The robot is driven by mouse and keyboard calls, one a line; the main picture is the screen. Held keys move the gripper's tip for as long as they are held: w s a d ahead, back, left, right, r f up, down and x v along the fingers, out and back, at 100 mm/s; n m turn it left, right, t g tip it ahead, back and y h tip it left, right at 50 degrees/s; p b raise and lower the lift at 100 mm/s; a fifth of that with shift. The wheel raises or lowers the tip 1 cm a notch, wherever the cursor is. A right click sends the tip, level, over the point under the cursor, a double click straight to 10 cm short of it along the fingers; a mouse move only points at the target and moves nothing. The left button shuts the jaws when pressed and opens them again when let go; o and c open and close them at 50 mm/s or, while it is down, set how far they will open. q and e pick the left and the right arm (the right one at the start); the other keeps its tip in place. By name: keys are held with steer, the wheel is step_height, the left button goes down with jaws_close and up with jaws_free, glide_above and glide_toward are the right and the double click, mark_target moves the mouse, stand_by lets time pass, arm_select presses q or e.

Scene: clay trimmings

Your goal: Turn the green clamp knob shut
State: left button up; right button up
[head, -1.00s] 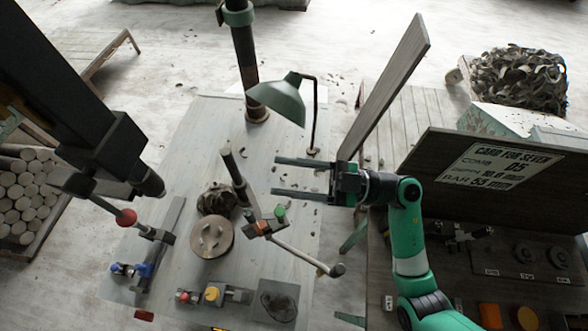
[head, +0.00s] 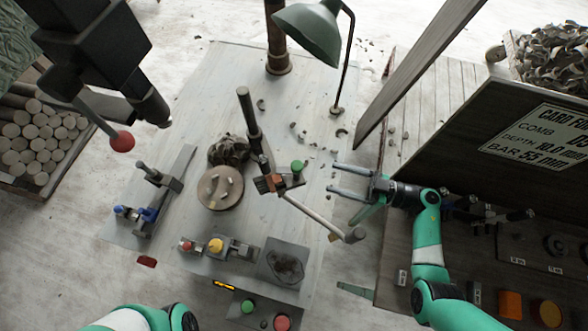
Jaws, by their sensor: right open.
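The green clamp knob (head: 297,166) sits upright beside an orange-brown block (head: 268,183) on the clamp, near the middle of the bench. A long grey lever (head: 318,216) runs from the clamp towards the lower right. My right gripper (head: 332,179) comes in from the right with its fingers spread and pointing left. It is empty. Its fingertips are a short way right of the knob, apart from it in the picture; their height relative to it is hard to judge. Part of my left arm (head: 130,320) shows at the bottom left; its gripper is out of view.
A dark post (head: 250,120) rises behind the clamp, and a green lamp (head: 312,30) overhangs the bench. A round disc (head: 220,187) lies left of the clamp. Green (head: 248,306) and red (head: 282,322) buttons are at the front.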

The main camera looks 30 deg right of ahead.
mark_target(297, 167)
steer(key=b+x, duration=0.2)
steer(key=x, duration=0.9)
steer(key=shift+w+a+r, duration=0.1)
steer(key=shift+w+a, duration=0.1)
steer(key=shift+a, duration=0.15)
jaws_close()
